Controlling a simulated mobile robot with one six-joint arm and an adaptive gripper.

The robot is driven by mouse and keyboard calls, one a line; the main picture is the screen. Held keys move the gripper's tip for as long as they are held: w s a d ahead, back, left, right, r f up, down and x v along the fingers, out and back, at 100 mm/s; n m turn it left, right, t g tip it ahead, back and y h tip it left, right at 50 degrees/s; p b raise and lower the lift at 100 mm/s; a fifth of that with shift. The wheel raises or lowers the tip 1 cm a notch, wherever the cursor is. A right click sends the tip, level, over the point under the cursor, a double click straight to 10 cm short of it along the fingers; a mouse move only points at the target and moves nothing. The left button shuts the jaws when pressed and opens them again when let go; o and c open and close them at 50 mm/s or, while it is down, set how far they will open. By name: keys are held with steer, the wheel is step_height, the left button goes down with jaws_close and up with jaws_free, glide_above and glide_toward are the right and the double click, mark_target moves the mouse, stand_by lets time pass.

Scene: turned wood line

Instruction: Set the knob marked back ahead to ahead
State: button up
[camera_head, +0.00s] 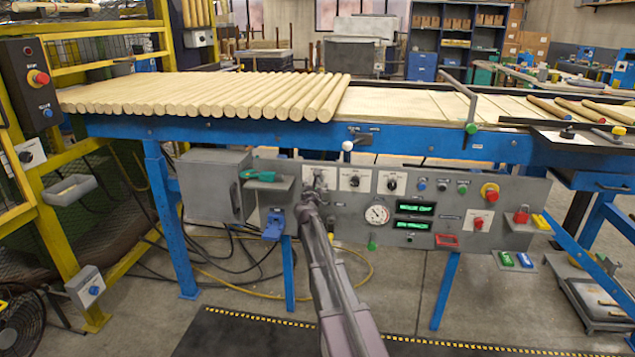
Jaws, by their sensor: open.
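A grey control panel (345,208) hangs under the front of the blue-framed table. It carries several dark rotary knobs on pale label plates: a knob (354,181) just right of my gripper and another knob (392,184) further right. A label plate (326,173) shows behind my gripper, and its knob is mostly hidden. The labels are too small to read, so I cannot tell which knob is marked back ahead, nor its setting. My gripper (319,184) is open in front of that left plate; I cannot tell whether it touches anything.
A gauge (377,214), green displays (414,208) and a red emergency button (489,192) are on the panel. A shelf with a green-handled tool (258,176) juts out at left. A white-balled lever (347,146) stands above. Wooden rods (220,94) cover the table's left half.

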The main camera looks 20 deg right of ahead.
steer(key=shift+x, duration=1.25)
steer(key=c, duration=1.2)
